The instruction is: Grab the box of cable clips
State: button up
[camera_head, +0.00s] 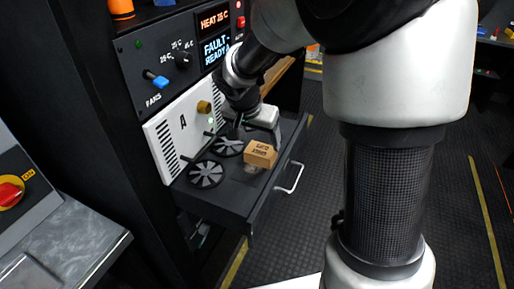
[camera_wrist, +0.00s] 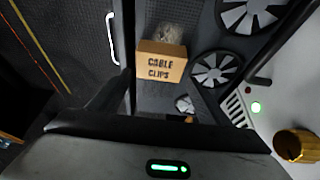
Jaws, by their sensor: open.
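The box of cable clips (camera_head: 260,154) is a small tan carton with dark lettering. It sits in the open black drawer (camera_head: 237,195), near the drawer's front wall. In the wrist view the box (camera_wrist: 160,65) shows its "CABLE CLIPS" label and lies just beyond my fingers. My gripper (camera_head: 257,132) is open and empty, above the drawer and behind the box as the head view sees it. In the wrist view the fingers of my gripper (camera_wrist: 160,98) stand apart, with the box ahead of the gap and no visible contact.
Two fans (camera_head: 205,174) (camera_head: 228,147) lie beside the box. A greyish, partly hidden item (camera_wrist: 170,34) adjoins it. The drawer handle (camera_head: 289,178) sticks out in front. A white panel with a brass knob (camera_head: 204,107) rises behind the drawer. Dark floor is clear to the right.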

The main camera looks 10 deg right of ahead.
aim_at(261, 150)
jog(key=x, duration=0.3)
jog(key=s+x, duration=0.1)
jog(key=x, duration=0.1)
jog(key=shift+a+f+b, duration=0.15)
jog(key=shift+a+b, duration=0.05)
jog(key=shift+b, duration=0.1)
jog(key=shift+w+f, duration=0.2)
jog(key=shift+f, duration=0.05)
jog(key=shift+c, duration=0.4)
jog(key=c, duration=0.7)
